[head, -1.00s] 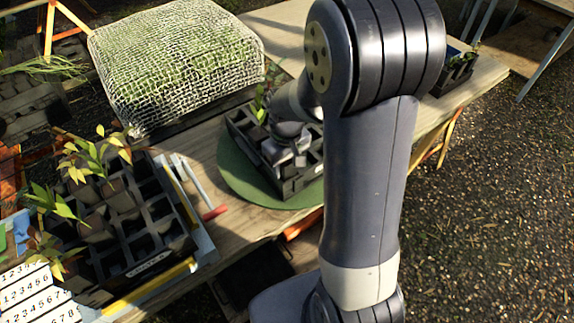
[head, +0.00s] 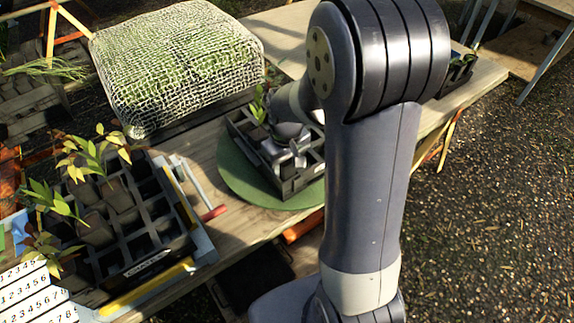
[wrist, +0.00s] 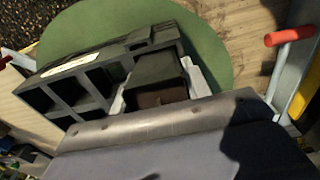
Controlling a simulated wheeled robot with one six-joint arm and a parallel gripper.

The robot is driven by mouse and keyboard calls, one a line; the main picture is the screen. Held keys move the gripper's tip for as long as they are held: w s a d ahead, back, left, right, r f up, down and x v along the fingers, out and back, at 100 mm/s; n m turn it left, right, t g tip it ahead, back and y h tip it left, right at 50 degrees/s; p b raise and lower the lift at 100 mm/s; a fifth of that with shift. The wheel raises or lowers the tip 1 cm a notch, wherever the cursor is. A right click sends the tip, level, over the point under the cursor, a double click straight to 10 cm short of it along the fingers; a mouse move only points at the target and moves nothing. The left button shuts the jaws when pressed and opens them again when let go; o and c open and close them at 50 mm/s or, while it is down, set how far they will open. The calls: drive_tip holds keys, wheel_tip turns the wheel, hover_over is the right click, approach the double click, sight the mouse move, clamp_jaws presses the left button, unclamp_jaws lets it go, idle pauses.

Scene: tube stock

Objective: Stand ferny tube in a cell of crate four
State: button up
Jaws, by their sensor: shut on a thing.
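My gripper (head: 297,154) is low over a black crate (head: 290,186) on a round green mat. In the wrist view its pale fingers (wrist: 157,90) are shut on a dark square tube (wrist: 158,70), with a brownish face at its lower edge. The tube is over or partly in an end cell of the black crate (wrist: 68,112); I cannot tell how deep. The plant of this tube cannot be made out. The crate's white label is unreadable, as is its number. Green leaves (head: 259,108) rise at the crate's far end in the head view.
A larger black crate (head: 150,232) with several leafy tubes and empty cells stands at the left. A net-covered mound (head: 180,65) stands behind the mat (head: 238,180). A red-ended handle (head: 214,212) lies between the crates. Another small crate (head: 458,78) stands at the far right table end.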

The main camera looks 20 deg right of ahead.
sight(288, 174)
drive_tip(key=f, duration=0.1)
drive_tip(key=s+f, duration=0.1)
drive_tip(key=f, duration=0.1)
drive_tip(key=shift+s+d, duration=0.1)
drive_tip(key=shift+s, duration=0.05)
drive_tip(key=o, duration=0.9)
drive_tip(key=shift+o, duration=1.2)
drive_tip(key=shift+d+f+g, duration=0.1)
drive_tip(key=shift+d+g, duration=0.05)
drive_tip(key=shift+g, duration=0.15)
drive_tip(key=shift+w+r, duration=0.25)
drive_tip(key=shift+r, duration=0.15)
drive_tip(key=shift+t, duration=0.4)
drive_tip(key=r, duration=1.3)
drive_tip(key=shift+w+r+p, duration=0.1)
drive_tip(key=shift+w+p, duration=0.25)
drive_tip(key=shift+w, duration=0.05)
